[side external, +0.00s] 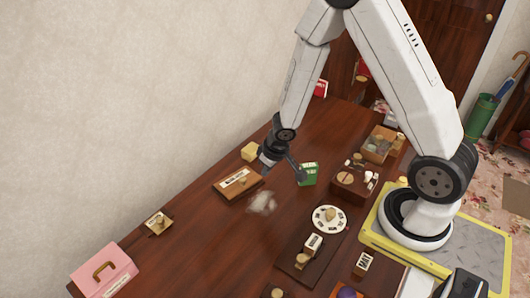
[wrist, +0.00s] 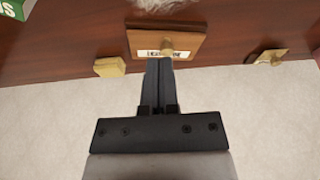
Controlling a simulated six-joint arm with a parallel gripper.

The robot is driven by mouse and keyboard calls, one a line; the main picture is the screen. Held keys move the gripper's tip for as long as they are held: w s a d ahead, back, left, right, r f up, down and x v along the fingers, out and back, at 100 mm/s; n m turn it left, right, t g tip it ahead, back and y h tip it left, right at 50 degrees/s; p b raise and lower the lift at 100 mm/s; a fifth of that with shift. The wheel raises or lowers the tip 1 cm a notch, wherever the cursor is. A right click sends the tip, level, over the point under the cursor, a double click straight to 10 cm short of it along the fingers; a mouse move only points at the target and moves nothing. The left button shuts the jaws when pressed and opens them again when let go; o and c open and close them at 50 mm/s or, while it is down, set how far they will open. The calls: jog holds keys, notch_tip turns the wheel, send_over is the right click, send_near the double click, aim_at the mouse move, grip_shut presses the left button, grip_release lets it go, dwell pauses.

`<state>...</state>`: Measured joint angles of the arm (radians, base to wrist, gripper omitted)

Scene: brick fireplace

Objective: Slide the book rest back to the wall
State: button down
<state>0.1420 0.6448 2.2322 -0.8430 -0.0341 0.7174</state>
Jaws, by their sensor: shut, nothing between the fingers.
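The wooden block with a pale label and a small knob (side external: 238,182), which I take to be the book rest, lies flat on the dark table near the wall. It also shows at the top of the wrist view (wrist: 190,46), with a narrow strip of table between it and the wall. The label text is too small to read surely. My gripper (wrist: 158,62) is shut and empty, its fingertips overlapping the block's wall-side edge in that view. In the side view my gripper (side external: 266,171) is at the block's right end; I cannot tell whether it touches.
A yellow block (side external: 250,152) and a small brass-knobbed piece (side external: 158,222) lie along the wall on either side. White fluff (side external: 262,203) lies in front. A green box (side external: 308,174), wooden box (side external: 353,183) and white dial (side external: 329,218) stand right.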

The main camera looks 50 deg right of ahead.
jog(key=shift+w+d+r+n+g, duration=0.1)
jog(key=shift+w+d+n+g, duration=0.05)
jog(key=shift+w+g, duration=0.4)
jog(key=shift+w+d+r+n+g, duration=0.1)
jog(key=shift+w+d+r+g, duration=0.1)
jog(key=shift+w+g, duration=0.3)
jog(key=shift+w+d+r+n+g, duration=0.15)
jog(key=shift+w+g, duration=0.25)
jog(key=shift+g, duration=0.25)
jog(key=shift+f, duration=0.2)
send_near(250, 189)
jog(key=s+f, duration=0.4)
jog(key=f, duration=0.1)
jog(key=shift+s+d+f, duration=0.2)
jog(key=shift+f, duration=0.05)
jog(key=shift+w, duration=0.9)
jog(key=shift+w+a, duration=0.1)
jog(key=shift+w, duration=1)
jog(key=shift+w, duration=0.1)
